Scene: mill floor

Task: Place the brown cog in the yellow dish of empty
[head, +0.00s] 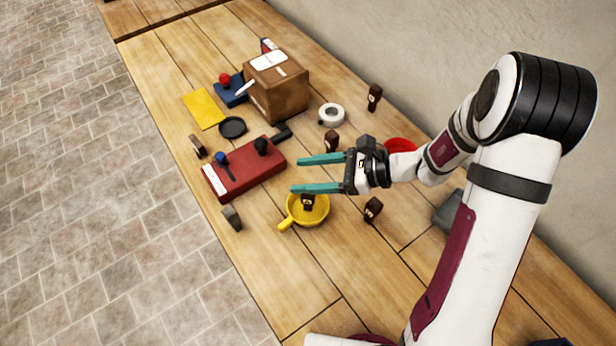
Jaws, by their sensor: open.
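The yellow dish (318,216), round with a short handle, sits on the table just below my gripper in the picture. A small dark brown piece (307,202) with a pale mark shows in the dish, near the lower finger. Similar dark brown pieces stand on the table: one (331,141) above my gripper, one (373,209) right of the dish and one (375,97) farther back. I cannot tell by shape which is the brown cog. My gripper (297,175), with teal fingers, is open and points left; nothing shows between the fingers.
A red box with knobs (240,175) lies left of my gripper. Behind it are a cardboard box (283,92), a tape roll (331,115), a black disc (232,127) and a yellow sheet (203,107). A red bowl (400,145) is partly hidden behind my wrist.

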